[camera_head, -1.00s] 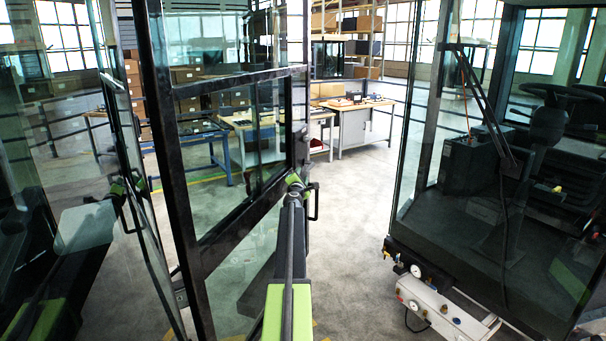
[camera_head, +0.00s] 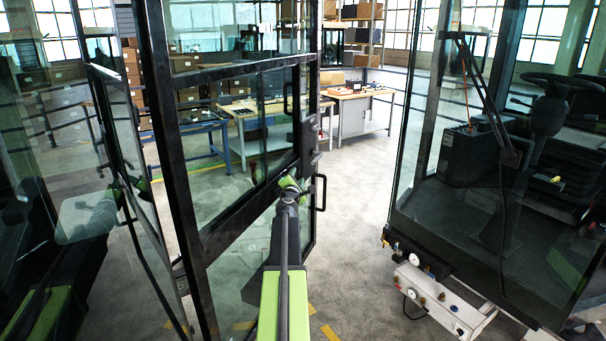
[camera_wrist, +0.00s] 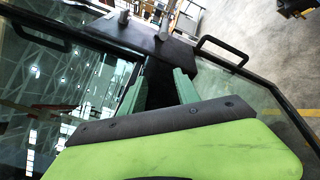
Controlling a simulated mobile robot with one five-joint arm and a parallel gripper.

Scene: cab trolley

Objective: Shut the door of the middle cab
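A black-framed glass door (camera_head: 228,218) stands open at centre left, with a lock plate and a black bar handle (camera_head: 322,192) at its right edge. The handle also shows in the wrist view (camera_wrist: 222,50). A glass-walled cab (camera_head: 455,212) with a steering wheel stands at right; I cannot tell which cab is the middle one. My gripper (camera_head: 289,184) is at the door's near face, just left of the handle. In the wrist view its two green fingers (camera_wrist: 160,86) are apart, with the dark door frame beyond them. Contact cannot be told.
A white unit with gauges (camera_head: 440,298) sticks out low below the cab at right. Workbenches (camera_head: 366,112) and shelves with boxes stand behind. Another glass panel (camera_head: 130,165) is close at left. Grey floor is clear between the door and the right cab.

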